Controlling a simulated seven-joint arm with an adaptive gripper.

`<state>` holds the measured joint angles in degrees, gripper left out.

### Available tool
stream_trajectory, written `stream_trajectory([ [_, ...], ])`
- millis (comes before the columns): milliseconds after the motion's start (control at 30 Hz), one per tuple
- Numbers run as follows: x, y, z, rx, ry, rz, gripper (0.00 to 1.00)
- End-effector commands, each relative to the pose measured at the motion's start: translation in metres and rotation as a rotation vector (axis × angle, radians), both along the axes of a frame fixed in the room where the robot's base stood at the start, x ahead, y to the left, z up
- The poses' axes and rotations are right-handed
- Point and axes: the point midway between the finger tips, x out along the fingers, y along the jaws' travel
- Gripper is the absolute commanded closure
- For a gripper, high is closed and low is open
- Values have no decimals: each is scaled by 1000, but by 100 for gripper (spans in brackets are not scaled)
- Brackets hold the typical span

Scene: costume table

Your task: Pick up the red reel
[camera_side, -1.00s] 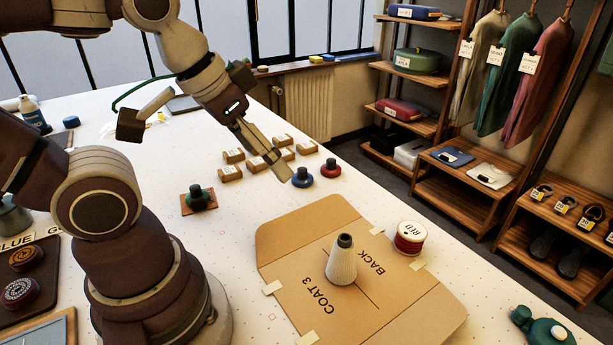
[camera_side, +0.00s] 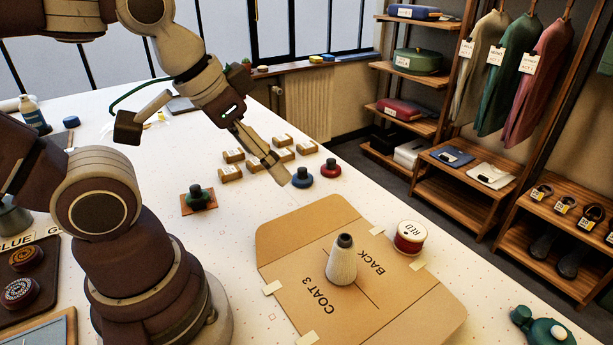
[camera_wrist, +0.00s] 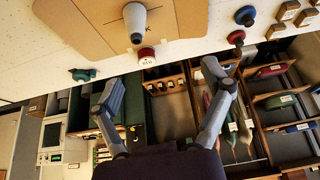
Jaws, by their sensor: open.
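The red reel (camera_side: 410,238) stands on the white table at the right edge of the brown coat pattern, with a white top lettered RED. In the wrist view the red reel (camera_wrist: 146,57) is above and between the fingers, apart from them. My gripper (camera_side: 280,172) is in the air, up and to the left of the reel in the side view, near the small boxes and stamps. In the wrist view my gripper (camera_wrist: 168,90) shows two spread fingers with nothing between them.
A white thread cone (camera_side: 343,262) stands on the coat pattern (camera_side: 300,250), left of the reel. Blue (camera_side: 302,174) and red (camera_side: 331,168) knobbed stamps, a green one (camera_side: 198,198) and several small boxes (camera_side: 234,156) lie farther back. A green object (camera_side: 545,328) is at front right.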

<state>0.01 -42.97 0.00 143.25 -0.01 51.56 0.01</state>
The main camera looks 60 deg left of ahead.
Motion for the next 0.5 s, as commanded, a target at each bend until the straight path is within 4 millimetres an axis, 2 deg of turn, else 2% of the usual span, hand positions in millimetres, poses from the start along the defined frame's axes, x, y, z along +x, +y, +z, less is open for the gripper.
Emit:
stream_trajectory([
  [33, 0, 0, 0, 0, 0, 0, 20],
  [100, 0, 0, 0, 0, 0, 0, 11],
  [400, 1, 0, 0, 0, 1, -1, 11],
  [500, 14, -2, 2, 2, 9, -15, 11],
])
